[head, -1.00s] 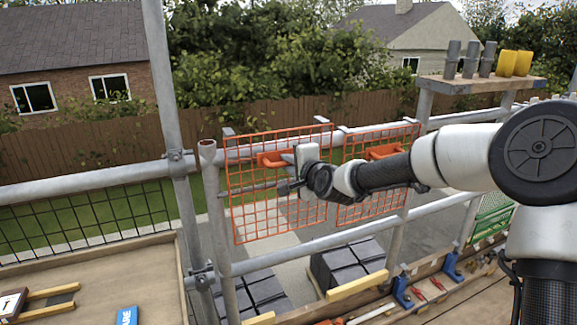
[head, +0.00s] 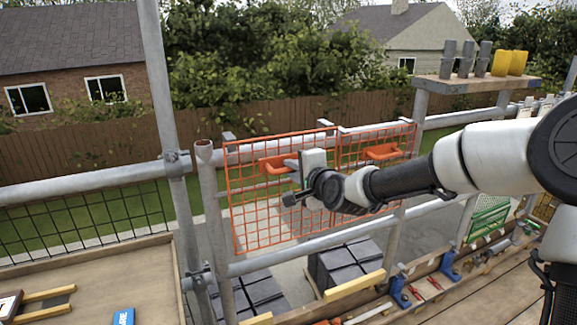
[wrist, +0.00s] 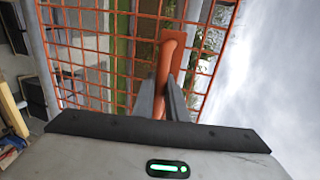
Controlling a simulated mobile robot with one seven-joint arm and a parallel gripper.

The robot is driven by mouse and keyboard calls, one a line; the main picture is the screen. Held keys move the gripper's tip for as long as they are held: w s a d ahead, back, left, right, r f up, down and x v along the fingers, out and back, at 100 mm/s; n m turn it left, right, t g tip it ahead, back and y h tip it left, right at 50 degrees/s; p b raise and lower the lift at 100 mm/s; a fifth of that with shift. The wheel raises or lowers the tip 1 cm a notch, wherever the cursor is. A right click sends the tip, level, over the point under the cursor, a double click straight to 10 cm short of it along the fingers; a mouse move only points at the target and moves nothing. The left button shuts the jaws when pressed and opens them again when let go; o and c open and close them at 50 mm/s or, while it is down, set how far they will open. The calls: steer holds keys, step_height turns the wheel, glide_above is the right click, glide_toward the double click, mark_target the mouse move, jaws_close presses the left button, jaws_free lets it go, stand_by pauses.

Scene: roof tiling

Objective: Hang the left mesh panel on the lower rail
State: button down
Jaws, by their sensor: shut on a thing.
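The left mesh panel (head: 262,222) is an orange wire grid with an orange handle (head: 277,164), upright in front of the guardrail in the head view. My gripper (head: 293,166) is shut on that handle, which also shows between the fingers in the wrist view (wrist: 171,55). Grey hooks show at the panel's top corners, near the height of the upper rail (head: 120,178); I cannot tell whether they touch it. The lower rail (head: 290,251) runs past the panel's bottom edge, which overlaps it in the picture.
A second orange mesh panel (head: 403,141) is at the upper rail, just right of the held one. Upright poles (head: 212,215) stand at left. Dark tile stacks (head: 345,262) lie below. A shelf (head: 470,84) with grey and yellow pieces is at upper right.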

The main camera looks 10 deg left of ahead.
steer(key=v, duration=0.2)
steer(key=f+p+v, duration=0.1)
steer(key=v, duration=0.2)
steer(key=shift+s+d+p, duration=0.15)
steer(key=shift+s+p, duration=0.1)
steer(key=shift+p, duration=0.05)
